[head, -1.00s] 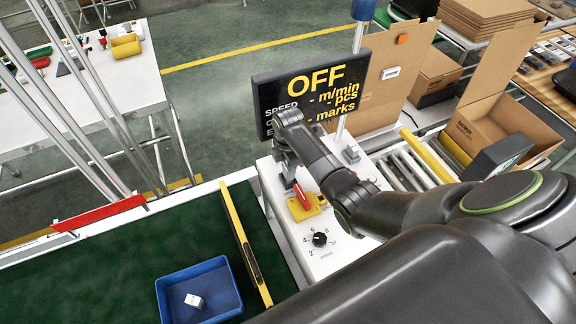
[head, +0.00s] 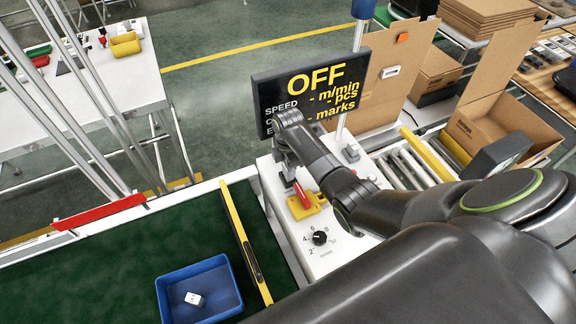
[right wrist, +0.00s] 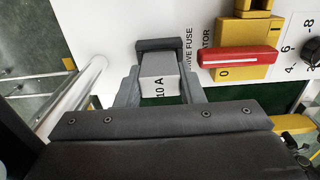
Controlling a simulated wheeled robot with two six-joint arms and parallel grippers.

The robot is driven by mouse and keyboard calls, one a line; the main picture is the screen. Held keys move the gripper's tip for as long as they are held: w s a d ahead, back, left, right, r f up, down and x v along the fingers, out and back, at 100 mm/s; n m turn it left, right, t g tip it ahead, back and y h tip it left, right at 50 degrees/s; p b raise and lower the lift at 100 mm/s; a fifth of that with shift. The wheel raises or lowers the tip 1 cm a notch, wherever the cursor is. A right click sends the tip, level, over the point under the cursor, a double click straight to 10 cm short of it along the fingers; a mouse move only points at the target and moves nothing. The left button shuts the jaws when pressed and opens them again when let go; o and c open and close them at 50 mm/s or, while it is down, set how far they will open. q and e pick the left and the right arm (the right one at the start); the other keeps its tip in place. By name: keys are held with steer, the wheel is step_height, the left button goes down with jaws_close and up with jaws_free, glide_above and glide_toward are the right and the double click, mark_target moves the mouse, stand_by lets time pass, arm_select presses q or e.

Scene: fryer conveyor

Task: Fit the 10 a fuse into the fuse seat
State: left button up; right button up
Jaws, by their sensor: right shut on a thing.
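My right gripper (head: 288,177) is over the white control panel, with its arm coming in from the right. In the right wrist view its jaws (right wrist: 160,88) are shut on a pale grey block marked 10 A, the 10 A fuse (right wrist: 158,72). A dark bar (right wrist: 160,45) lies at the fuse's far end, beside the panel's "drive fuse" lettering; it looks like part of the fuse seat. The fuse covers the rest of that spot, so I cannot tell how deep it sits. In the head view the gripper hides fuse and seat. My left gripper is not in view.
A red switch handle on a yellow base (head: 304,203) and a black dial (head: 320,238) are close to the gripper. The display (head: 310,95) reads OFF. A blue tray (head: 232,302) holds a small white block (head: 194,298) on the green belt (head: 110,275).

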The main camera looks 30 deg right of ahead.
steer(key=shift+f+b, duration=0.4)
steer(key=shift+f, duration=0.4)
steer(key=o, duration=1.3)
steer(key=shift+c, duration=0.2)
steer(key=shift+r+p, duration=1.65)
steer(key=shift+p, duration=0.1)
steer(key=shift+r, duration=1.35)
